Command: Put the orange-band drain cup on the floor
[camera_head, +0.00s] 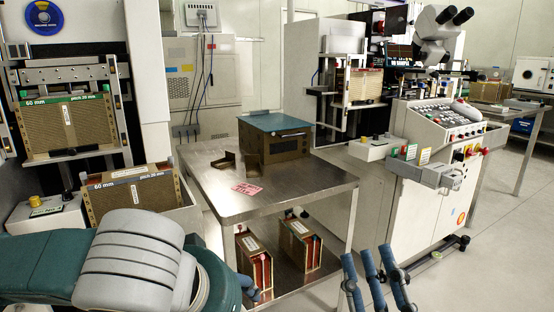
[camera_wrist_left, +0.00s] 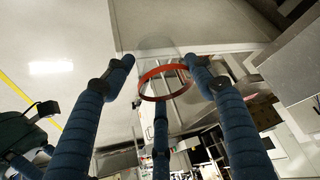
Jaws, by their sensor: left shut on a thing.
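The drain cup (camera_wrist_left: 158,71) is clear, with an orange-red band around its rim. It shows in the left wrist view, between the blue fingers of my left gripper (camera_wrist_left: 160,64), which is shut on it. In the head view the cup is not visible; only a bit of a blue finger shows past my left arm, by the table's lower shelf. My right gripper (camera_head: 370,255) shows at the bottom of the head view, its blue fingers apart with nothing between them. The pale floor (camera_head: 455,283) is bare at the lower right.
A steel table (camera_head: 215,198) bears a brown oven-like box (camera_head: 275,148) with a blue-green top and a pink card (camera_head: 247,188). Magazines (camera_head: 298,246) stand on its lower shelf. A control console (camera_head: 425,210) stands to the right. Free floor lies before it.

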